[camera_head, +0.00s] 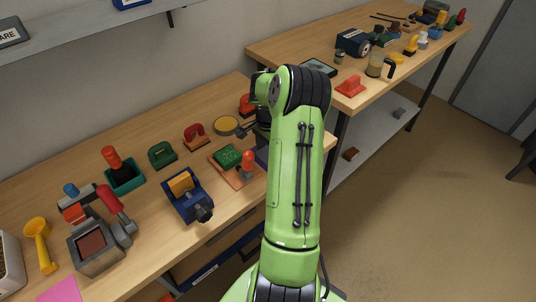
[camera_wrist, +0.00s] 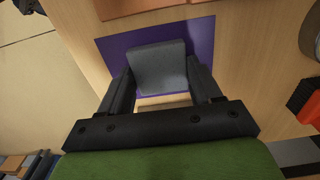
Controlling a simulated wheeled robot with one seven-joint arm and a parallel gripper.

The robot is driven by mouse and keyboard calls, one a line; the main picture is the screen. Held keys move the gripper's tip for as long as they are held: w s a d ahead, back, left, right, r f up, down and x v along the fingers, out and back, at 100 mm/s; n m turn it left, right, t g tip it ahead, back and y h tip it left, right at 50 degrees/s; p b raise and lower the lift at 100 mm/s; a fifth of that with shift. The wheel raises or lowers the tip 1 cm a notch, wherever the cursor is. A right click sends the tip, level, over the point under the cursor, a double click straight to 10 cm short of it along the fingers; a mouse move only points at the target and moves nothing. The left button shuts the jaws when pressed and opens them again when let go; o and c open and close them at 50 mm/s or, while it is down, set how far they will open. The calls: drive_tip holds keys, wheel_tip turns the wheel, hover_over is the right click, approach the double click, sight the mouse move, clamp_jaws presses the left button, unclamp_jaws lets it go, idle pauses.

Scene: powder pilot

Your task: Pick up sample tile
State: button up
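In the wrist view a dark grey square tile (camera_wrist: 160,67), which looks like the sample tile, lies on a purple mat (camera_wrist: 112,47). My gripper (camera_wrist: 160,72) points down at it, its two black fingers spread wide with one at each side of the tile. The fingertips look very near the tile's side edges; contact cannot be told. In the head view my green arm hides the tile and most of the gripper. Only a sliver of the purple mat (camera_head: 261,155) shows beside the arm.
An orange board (camera_head: 235,180) with a green block (camera_head: 228,156) and a red-knobbed part lies left of the mat. A blue clamp-like device (camera_head: 188,196), a yellow-brown disc (camera_head: 226,125) and red and green handled pieces stand nearby. A second bench (camera_head: 290,48) stands to the right.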

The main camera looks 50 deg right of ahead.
drive_tip(key=c, duration=0.4)
wheel_tip(320, 180, up, 10)
drive_tip(key=p, duration=0.2)
drive_tip(key=shift+p, duration=0.35)
drive_tip(key=w+a+r+n+p, duration=0.1)
drive_tip(key=w+a+r+n, duration=0.2)
drive_tip(key=a, duration=0.8)
drive_tip(key=w+a+r+n+p, duration=0.2)
drive_tip(key=a+n, duration=0.6)
drive_tip(key=a, duration=0.4)
drive_tip(key=w+a+r+n+p, duration=0.2)
drive_tip(key=w+a+n, duration=0.4)
drive_tip(key=a, duration=0.6)
drive_tip(key=shift+r, duration=0.9)
